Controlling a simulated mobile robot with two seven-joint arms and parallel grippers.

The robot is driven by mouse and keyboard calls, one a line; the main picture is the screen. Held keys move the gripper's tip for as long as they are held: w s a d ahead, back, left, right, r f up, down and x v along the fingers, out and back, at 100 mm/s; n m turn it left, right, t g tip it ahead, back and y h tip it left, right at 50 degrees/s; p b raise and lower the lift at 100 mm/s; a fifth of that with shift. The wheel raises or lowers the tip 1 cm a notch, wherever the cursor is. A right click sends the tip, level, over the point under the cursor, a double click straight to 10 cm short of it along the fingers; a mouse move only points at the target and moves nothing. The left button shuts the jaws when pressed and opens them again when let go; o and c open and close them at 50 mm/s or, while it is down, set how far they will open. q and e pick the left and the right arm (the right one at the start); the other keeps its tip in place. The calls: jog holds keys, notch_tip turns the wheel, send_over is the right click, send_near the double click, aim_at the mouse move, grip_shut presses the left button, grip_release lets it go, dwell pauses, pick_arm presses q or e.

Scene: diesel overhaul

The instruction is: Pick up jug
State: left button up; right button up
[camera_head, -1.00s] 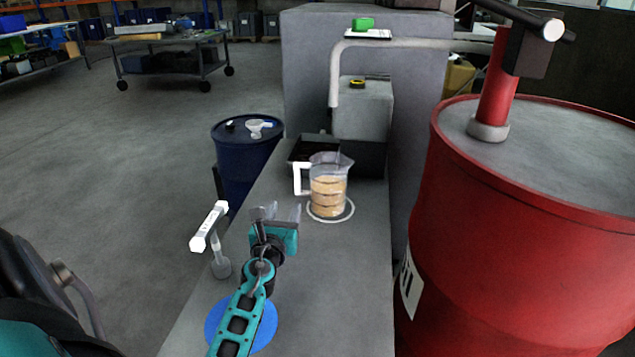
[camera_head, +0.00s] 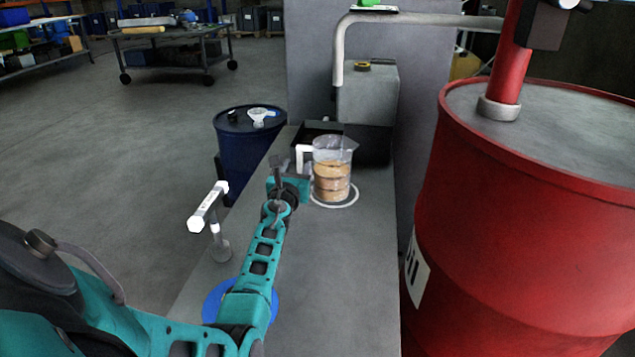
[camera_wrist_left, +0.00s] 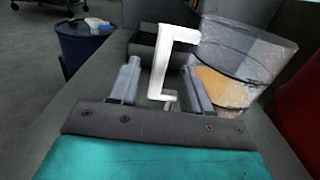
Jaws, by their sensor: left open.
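The jug (camera_head: 332,172) is clear with a white handle on its left side and amber liquid inside. It stands upright on a white ring on the grey bench top. My left gripper (camera_head: 285,172) is just left of the jug, pointing at its handle. In the left wrist view the gripper (camera_wrist_left: 158,88) is open, with the white handle (camera_wrist_left: 160,62) showing between its two fingers. The jug's body (camera_wrist_left: 235,62) is to the right of the right finger. I cannot tell whether the fingers touch the handle. My right gripper is not in view.
A black tray (camera_head: 372,146) sits close behind the jug. A white-topped stand (camera_head: 215,222) and a blue disc (camera_head: 213,303) are at the bench's left. A large red drum (camera_head: 520,220) stands right of the bench, a dark blue drum (camera_head: 243,150) left.

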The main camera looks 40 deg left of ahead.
pick_arm(q)
jog(key=shift+x, duration=0.75)
grip_shut()
jog(key=shift+r, duration=0.2)
